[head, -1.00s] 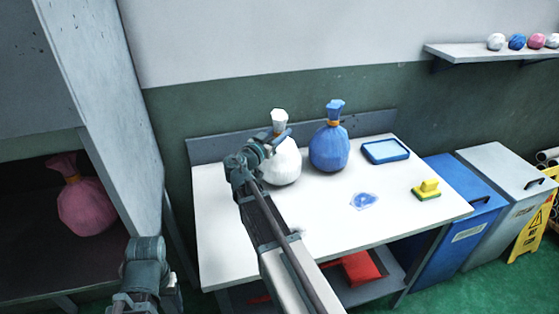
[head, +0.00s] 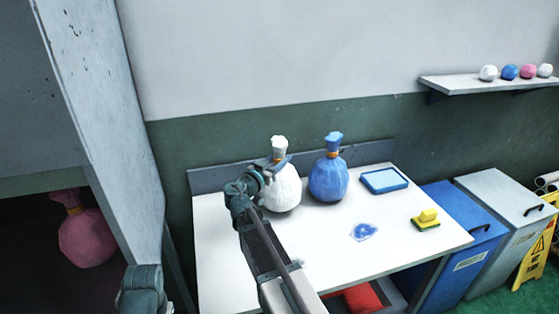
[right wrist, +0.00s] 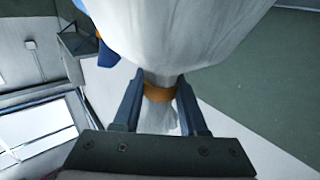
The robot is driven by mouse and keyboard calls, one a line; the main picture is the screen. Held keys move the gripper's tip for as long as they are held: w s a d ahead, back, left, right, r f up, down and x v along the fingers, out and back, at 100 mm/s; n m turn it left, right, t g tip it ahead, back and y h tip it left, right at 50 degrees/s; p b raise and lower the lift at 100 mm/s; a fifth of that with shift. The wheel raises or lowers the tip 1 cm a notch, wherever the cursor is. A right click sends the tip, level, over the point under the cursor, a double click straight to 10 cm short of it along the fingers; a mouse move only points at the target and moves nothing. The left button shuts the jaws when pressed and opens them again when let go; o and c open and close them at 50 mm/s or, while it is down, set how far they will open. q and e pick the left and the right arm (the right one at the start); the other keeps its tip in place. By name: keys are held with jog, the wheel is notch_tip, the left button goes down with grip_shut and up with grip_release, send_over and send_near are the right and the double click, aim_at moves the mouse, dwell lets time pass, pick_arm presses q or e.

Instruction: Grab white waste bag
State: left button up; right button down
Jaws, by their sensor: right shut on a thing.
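The white waste bag (head: 283,190) is upright at the back of the white table (head: 225,270), with an orange tie round its neck. My right gripper (head: 272,167) is at the neck, its arm covering part of the bag's left side. In the right wrist view the fingers of my right gripper (right wrist: 158,95) are shut on the neck at the orange tie (right wrist: 159,92), with the white bag (right wrist: 175,30) filling the top. Whether the bag's base touches the table is hard to tell. My left arm shows at the bottom left; its gripper fingers are not visible.
A blue bag (head: 328,180) stands just right of the white one. A blue tray (head: 384,180), a blue patch (head: 363,232) and a yellow-green sponge (head: 426,219) lie further right. A pink bag (head: 87,237) sits in the left cabinet. Blue (head: 455,235) and grey bins stand at right.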

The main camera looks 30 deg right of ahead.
jog(key=shift+r+p, duration=0.6)
jog(key=shift+r, duration=0.2)
jog(key=shift+s+a+f, duration=0.1)
jog(key=shift+s+a, duration=0.1)
jog(key=shift+s, duration=0.15)
jog(key=s+a+r+p, duration=0.1)
jog(key=s+a, duration=0.7)
jog(key=s, duration=0.4)
jog(key=shift+s+a+r, duration=0.2)
jog(key=shift+a+r, duration=0.05)
jog(key=shift+a, duration=0.15)
